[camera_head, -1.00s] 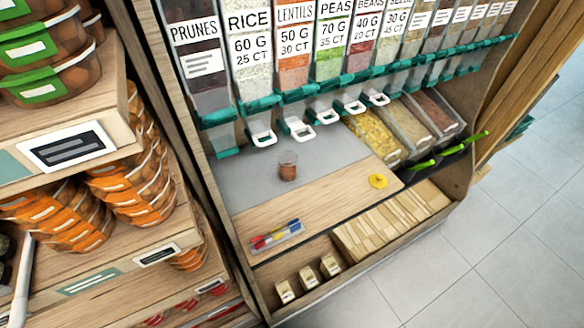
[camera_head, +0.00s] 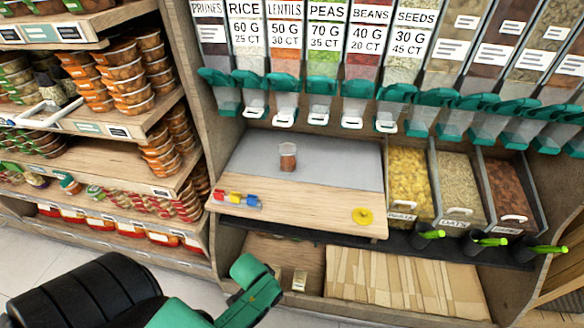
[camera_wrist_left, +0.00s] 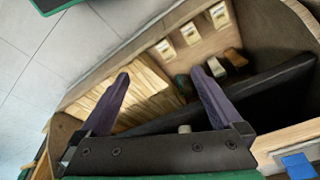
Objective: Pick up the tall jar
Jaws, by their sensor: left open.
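A clear glass jar (camera_head: 288,158) with reddish-brown contents in its lower part stands upright on the grey mat of the counter, below the dispensers. It is the only free-standing jar on this counter. My left arm comes in from the lower left in the head view, with its teal end in front of the lower shelf, below and apart from the jar. In the left wrist view my left gripper (camera_wrist_left: 163,80) has its two dark fingers spread with nothing between them, facing the lower shelf. The jar does not show there. My right gripper is in neither view.
A wooden counter edge (camera_head: 300,211) runs before the jar, with coloured clips (camera_head: 238,199) and a yellow disc (camera_head: 362,216) on it. Dispenser spouts hang above. Food bins (camera_head: 410,185) stand to the right. The mat around the jar is clear.

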